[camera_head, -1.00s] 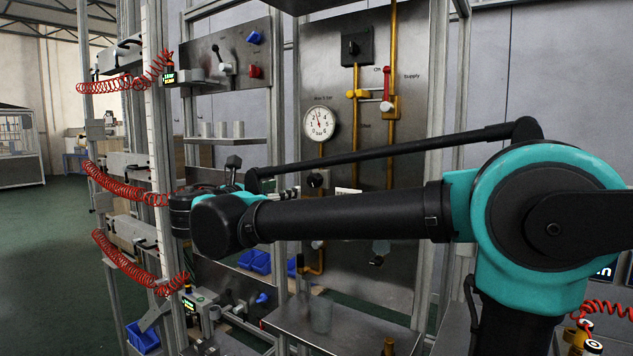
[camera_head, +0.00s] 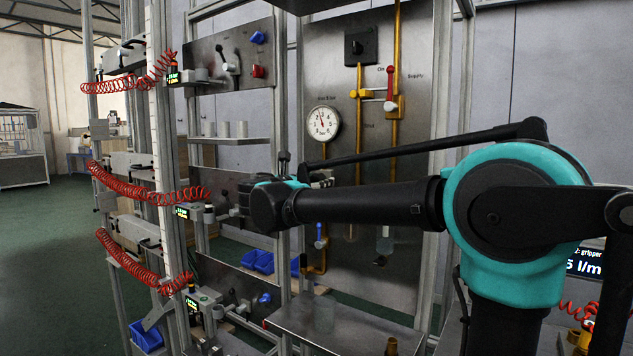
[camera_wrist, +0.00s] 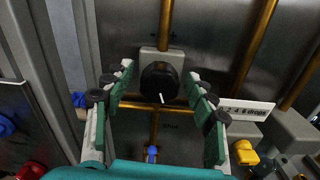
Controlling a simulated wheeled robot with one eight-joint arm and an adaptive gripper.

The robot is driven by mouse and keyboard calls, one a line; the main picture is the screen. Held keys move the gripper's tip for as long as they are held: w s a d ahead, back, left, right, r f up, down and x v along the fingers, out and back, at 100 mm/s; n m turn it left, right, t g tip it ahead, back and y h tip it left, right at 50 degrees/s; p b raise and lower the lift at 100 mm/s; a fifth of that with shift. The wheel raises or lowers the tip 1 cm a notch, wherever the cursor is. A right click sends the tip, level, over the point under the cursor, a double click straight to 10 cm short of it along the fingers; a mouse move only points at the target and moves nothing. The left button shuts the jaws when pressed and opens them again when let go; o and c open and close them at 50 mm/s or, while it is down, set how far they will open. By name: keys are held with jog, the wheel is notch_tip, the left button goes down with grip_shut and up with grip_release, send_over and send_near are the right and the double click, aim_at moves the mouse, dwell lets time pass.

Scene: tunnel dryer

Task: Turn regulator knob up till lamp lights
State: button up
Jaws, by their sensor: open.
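A round black knob (camera_wrist: 160,82) with a white pointer line sits on a light grey block on the steel panel. In the wrist view it lies between the two fingers of my gripper (camera_wrist: 158,86), which is open. The fingers are spread on both sides of the knob with a visible gap to each; I cannot tell the depth between them. In the head view my arm hides the knob and most of the gripper. A round pressure gauge (camera_head: 323,123) is above it on the panel, its needle pointing up and slightly left. I cannot make out a lit lamp.
Brass pipes (camera_wrist: 155,125) run above and below the knob. A white label (camera_wrist: 246,107) reading drops is at right, near a yellow fitting (camera_wrist: 245,152). A blue valve handle (camera_wrist: 152,153) is below. A red lever (camera_head: 390,82) and a metal shelf (camera_head: 345,322) are on the stand.

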jog(key=shift+c, duration=0.6)
jog(key=c, duration=1)
jog(key=shift+m, duration=1.4)
jog(key=shift+c, duration=0.2)
jog(key=o, duration=1.2)
jog(key=shift+c, duration=0.2)
jog(key=shift+s, duration=0.1)
jog(key=v, duration=1.2)
